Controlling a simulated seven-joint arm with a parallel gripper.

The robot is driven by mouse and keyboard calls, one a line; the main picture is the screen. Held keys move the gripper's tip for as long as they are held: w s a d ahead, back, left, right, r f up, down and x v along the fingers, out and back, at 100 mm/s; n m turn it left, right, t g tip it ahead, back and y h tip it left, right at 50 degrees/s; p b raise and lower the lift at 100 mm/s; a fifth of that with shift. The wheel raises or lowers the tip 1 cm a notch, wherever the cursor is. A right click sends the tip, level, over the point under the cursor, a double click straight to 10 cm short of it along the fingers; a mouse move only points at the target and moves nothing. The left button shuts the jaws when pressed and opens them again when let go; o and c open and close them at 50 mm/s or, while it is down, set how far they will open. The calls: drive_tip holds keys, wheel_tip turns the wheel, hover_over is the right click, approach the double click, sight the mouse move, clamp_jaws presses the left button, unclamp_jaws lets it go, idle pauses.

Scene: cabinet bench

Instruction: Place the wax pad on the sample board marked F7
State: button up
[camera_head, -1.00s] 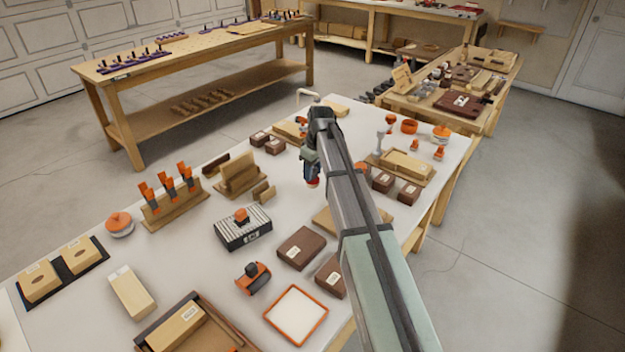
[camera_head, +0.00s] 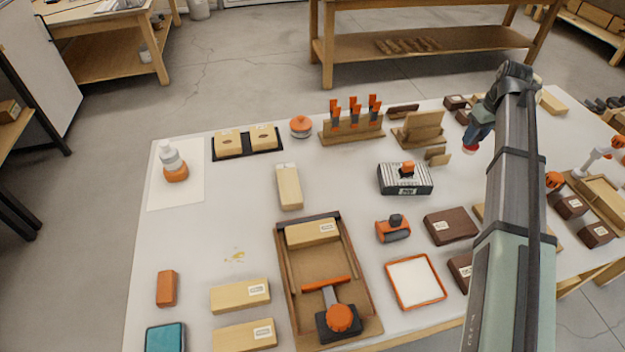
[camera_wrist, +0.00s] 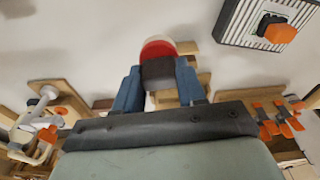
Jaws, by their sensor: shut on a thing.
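My gripper (camera_head: 477,137) is shut on a small round pad with a red and white face and a dark back, which I take to be the wax pad (camera_head: 470,149). In the wrist view the wax pad (camera_wrist: 159,62) sits between the two blue fingers (camera_wrist: 160,88). It is held over the table's far right part, right of a wooden stand. Several labelled boards lie about: dark ones such as the dark board (camera_head: 451,226) and another (camera_head: 570,205), and pale ones such as the pale board (camera_head: 240,295). Their labels are too small to read, so I cannot tell which is F7.
A striped box (camera_head: 404,179) with an orange-topped piece stands in mid-table. A wooden stand (camera_head: 420,130) and a rack of orange-handled tools (camera_head: 352,130) are behind it. An orange-rimmed square tray (camera_head: 397,300) and a wooden tray (camera_head: 283,260) are nearer. The table's left middle is mostly clear.

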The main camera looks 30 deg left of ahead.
drive_tip(key=s+a+n, duration=0.1)
drive_tip(key=s+a, duration=0.1)
drive_tip(key=a, duration=0.6)
drive_tip(key=s+a+n, duration=0.1)
drive_tip(key=s+a, duration=0.2)
drive_tip(key=a, duration=0.4)
wheel_tip(320, 180, up, 3)
drive_tip(key=n, duration=0.2)
hover_over(289, 182)
drive_tip(key=shift+f, duration=4.95)
drive_tip(key=shift+f+g, duration=0.1)
drive_tip(key=shift+g, duration=0.2)
drive_tip(key=o, duration=1)
drive_tip(key=shift+o, duration=0.2)
